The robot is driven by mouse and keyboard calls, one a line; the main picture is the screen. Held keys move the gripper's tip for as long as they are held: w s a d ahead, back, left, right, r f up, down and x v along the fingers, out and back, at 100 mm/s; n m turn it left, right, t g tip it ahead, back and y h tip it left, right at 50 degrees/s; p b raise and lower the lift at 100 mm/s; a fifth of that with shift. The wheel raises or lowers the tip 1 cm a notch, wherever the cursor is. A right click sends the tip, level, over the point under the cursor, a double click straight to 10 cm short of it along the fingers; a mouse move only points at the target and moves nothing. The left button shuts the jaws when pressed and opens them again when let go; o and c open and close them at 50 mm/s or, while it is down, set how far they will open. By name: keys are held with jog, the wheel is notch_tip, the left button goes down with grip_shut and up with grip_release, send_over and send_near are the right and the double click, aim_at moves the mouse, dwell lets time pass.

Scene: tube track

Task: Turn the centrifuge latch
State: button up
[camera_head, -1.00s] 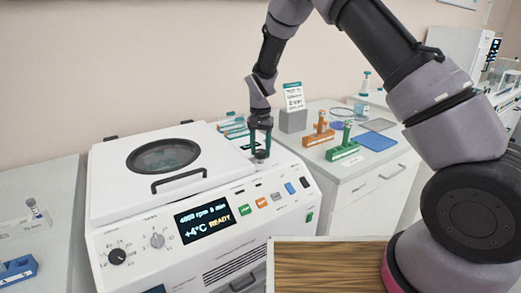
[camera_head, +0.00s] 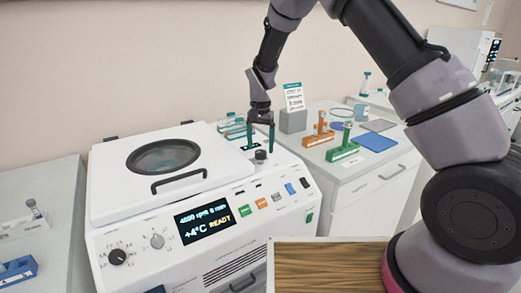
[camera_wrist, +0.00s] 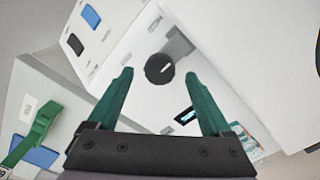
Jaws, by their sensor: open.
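The white centrifuge (camera_head: 130,215) stands in the middle of the head view, its lid (camera_head: 117,184) closed. The latch knob (camera_head: 260,157) is a small dark cylinder on its top, right of the lid. In the wrist view the knob (camera_wrist: 159,69) is round and black with a white line, and a grey bar (camera_wrist: 180,43) extends from it to the upper right. My gripper (camera_head: 260,147) is open and empty above the knob, fingers pointing down. In the wrist view the knob lies between the two green fingertips, apart from both.
A side bench (camera_head: 397,161) on the right holds an orange rack (camera_head: 318,140), a green rack (camera_head: 342,152) and a blue mat (camera_head: 378,142). A sign on a grey block (camera_head: 293,121) stands behind the gripper. A wooden-topped surface (camera_head: 325,265) is at the front.

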aim_at(261, 152)
notch_tip(261, 152, up, 9)
jog(key=shift+f, duration=0.2)
jog(key=shift+c, duration=0.3)
dwell(2.1)
